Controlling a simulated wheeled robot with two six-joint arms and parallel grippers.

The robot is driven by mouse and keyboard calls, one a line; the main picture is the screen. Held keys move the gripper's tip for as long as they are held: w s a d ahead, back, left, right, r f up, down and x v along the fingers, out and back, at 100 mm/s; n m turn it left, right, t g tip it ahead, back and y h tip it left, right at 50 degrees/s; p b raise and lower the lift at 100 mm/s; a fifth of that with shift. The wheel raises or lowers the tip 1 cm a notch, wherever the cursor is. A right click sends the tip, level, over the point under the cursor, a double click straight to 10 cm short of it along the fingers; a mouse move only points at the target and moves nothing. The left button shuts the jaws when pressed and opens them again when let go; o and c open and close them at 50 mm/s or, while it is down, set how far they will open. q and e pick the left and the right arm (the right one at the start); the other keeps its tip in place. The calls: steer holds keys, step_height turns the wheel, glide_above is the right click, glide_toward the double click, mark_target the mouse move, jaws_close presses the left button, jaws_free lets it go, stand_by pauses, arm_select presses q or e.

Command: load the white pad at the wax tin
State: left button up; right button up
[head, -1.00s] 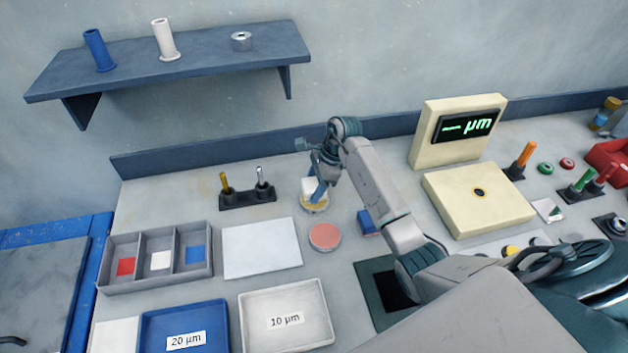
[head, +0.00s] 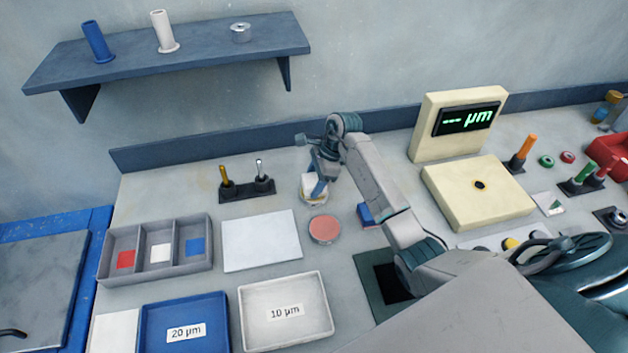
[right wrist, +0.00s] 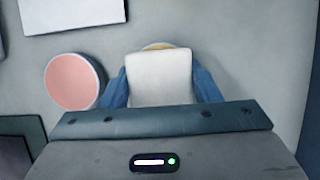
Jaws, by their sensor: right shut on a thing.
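The white pad (head: 309,185) is a pale block between the blue fingers of my right gripper (head: 316,189). In the right wrist view the pad (right wrist: 159,78) fills the space between the fingers (right wrist: 160,90). The wax tin (head: 314,201), round with yellow content, is directly under the pad. In the right wrist view only a yellow sliver of the tin (right wrist: 160,46) shows past the pad's far edge. I cannot tell whether the pad touches the wax. My left gripper is not in view.
A tin with a pink top (head: 325,229) stands close by the wax tin, and a blue block (head: 367,215) lies beyond it. A black holder (head: 246,190) with two upright tools is to the left. A white sheet (head: 262,241) and a divided grey tray (head: 156,269) lie nearer the front left.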

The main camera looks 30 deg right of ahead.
mark_target(306, 182)
steer(key=shift+f+b, duration=0.4)
steer(key=shift+f, duration=0.05)
steer(key=shift+f+b, duration=0.1)
steer(key=shift+b, duration=0.25)
stand_by(1.9)
steer(key=shift+r+p, duration=1.5)
steer(key=shift+r, duration=2.1)
steer(key=shift+s+f, duration=0.1)
